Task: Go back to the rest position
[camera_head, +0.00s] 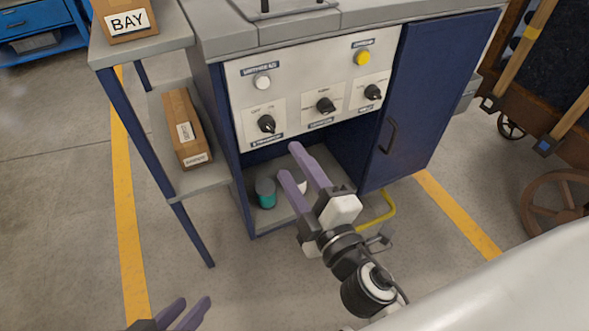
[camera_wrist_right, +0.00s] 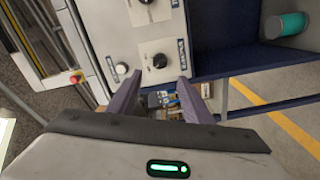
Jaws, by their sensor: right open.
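My right gripper (camera_head: 288,160) reaches up from the lower right in the head view, in front of the open lower bay of the blue and grey cabinet (camera_head: 222,135). Its two purple fingers are apart with nothing between them. In the right wrist view the fingers of this gripper (camera_wrist_right: 157,90) also stand apart and empty, with the control panel (camera_wrist_right: 150,40) beyond. My left gripper (camera_head: 193,302) shows only partly at the bottom left edge of the head view. Its purple fingers are apart and empty, over the floor.
The panel (camera_head: 310,95) carries knobs and buttons. The blue door (camera_head: 425,100) is on the right. A side shelf (camera_head: 195,180) holds a long box (camera_head: 186,130). Floor is clear at left.

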